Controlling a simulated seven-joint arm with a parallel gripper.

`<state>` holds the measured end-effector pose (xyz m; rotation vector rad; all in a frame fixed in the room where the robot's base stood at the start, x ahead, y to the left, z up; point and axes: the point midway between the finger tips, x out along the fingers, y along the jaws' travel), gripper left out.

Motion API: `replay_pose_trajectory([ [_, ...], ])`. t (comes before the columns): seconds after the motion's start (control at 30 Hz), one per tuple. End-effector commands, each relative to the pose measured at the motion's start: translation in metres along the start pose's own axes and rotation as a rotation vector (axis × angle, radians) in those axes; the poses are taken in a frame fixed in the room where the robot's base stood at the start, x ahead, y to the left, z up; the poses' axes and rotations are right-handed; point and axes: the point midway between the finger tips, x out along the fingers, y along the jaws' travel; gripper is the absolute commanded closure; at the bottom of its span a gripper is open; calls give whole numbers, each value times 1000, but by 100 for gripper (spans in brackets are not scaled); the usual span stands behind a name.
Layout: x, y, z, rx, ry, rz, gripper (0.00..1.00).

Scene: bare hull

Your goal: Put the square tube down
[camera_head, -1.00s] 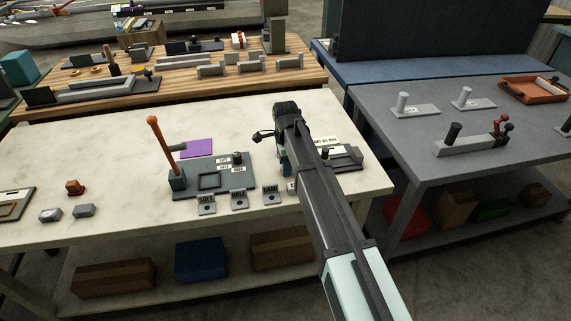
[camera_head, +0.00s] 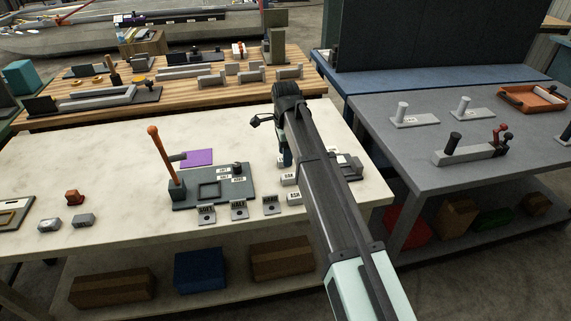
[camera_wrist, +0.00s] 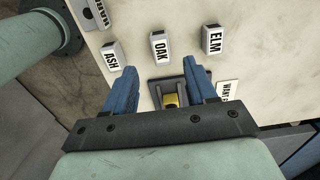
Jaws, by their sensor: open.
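My gripper (camera_wrist: 160,92) is open over the cream table, with its two blue fingers apart. In the head view my gripper (camera_head: 285,158) is mostly hidden behind my arm. Between and just beyond the fingers, the wrist view shows a small dark fixture (camera_wrist: 181,91) with a yellow piece (camera_wrist: 170,100) in it. I cannot tell whether this piece is the square tube, and no other thing is clearly it. I see no thing gripped by the fingers.
Blocks labelled ASH (camera_wrist: 112,55), OAK (camera_wrist: 160,46) and ELM (camera_wrist: 212,40) stand near the fingers. A grey lever fixture (camera_head: 212,188) with an orange-handled lever (camera_head: 160,152) and a purple sheet (camera_head: 197,158) lie to the left.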

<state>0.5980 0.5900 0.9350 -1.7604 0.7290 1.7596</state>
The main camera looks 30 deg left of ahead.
Motion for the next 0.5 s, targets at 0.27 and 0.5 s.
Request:
replay_pose_trajectory([
  [0.27, -26, 0, 0, 0, 0, 0, 44],
  [0.5, -29, 0, 0, 0, 0, 1, 44],
])
